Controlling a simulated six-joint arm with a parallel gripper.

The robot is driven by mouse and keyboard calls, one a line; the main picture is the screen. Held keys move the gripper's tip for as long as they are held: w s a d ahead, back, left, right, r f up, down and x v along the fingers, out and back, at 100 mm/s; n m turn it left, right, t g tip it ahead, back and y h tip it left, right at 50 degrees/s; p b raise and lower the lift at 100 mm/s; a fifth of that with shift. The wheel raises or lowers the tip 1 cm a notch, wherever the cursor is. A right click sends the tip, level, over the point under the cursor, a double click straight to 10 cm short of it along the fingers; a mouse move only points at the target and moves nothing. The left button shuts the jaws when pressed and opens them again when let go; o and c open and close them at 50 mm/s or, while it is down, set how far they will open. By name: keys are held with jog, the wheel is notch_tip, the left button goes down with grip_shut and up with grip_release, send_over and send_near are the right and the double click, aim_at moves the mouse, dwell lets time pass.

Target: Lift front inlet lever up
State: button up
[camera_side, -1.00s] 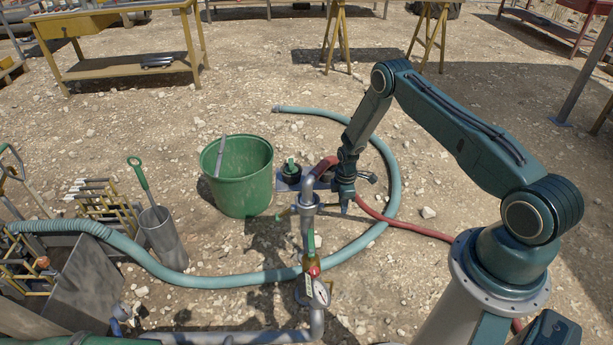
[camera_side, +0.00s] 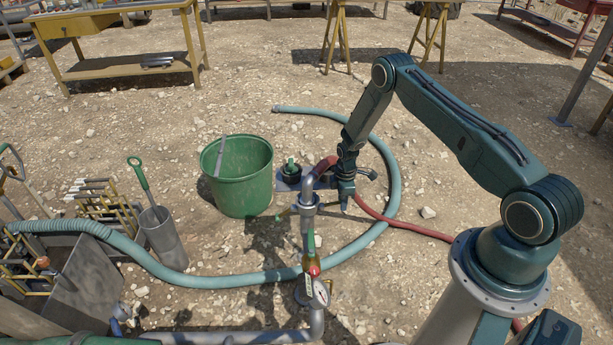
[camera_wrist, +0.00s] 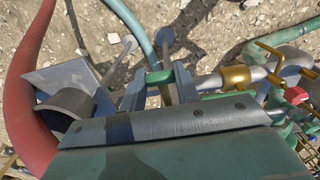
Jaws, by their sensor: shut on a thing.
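My gripper (camera_side: 345,207) points down just right of the upright grey pipe (camera_side: 307,222) in the side view. In the wrist view, my gripper (camera_wrist: 160,88) is shut, with a green lever piece (camera_wrist: 160,76) between its two fingers. The side view does not clearly show this hold. A brass fitting (camera_wrist: 237,76) on a grey pipe shows right of my fingers in the wrist view.
A green bucket (camera_side: 237,180) stands left of the pipe. A teal hose (camera_side: 228,281) curves around the area, and a red hose (camera_side: 400,224) runs past my gripper. A round gauge (camera_side: 321,292) sits below the valve.

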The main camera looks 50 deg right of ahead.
jog(key=shift+w+r, duration=0.15)
jog(key=shift+r, duration=0.15)
jog(key=shift+w+a+r, duration=0.15)
jog(key=shift+a+r, duration=0.1)
jog(key=shift+r, duration=0.35)
jog(key=o, duration=1.8)
jog(key=shift+o, duration=0.2)
jog(key=shift+r, duration=0.1)
notch_tip(320, 180, up, 8)
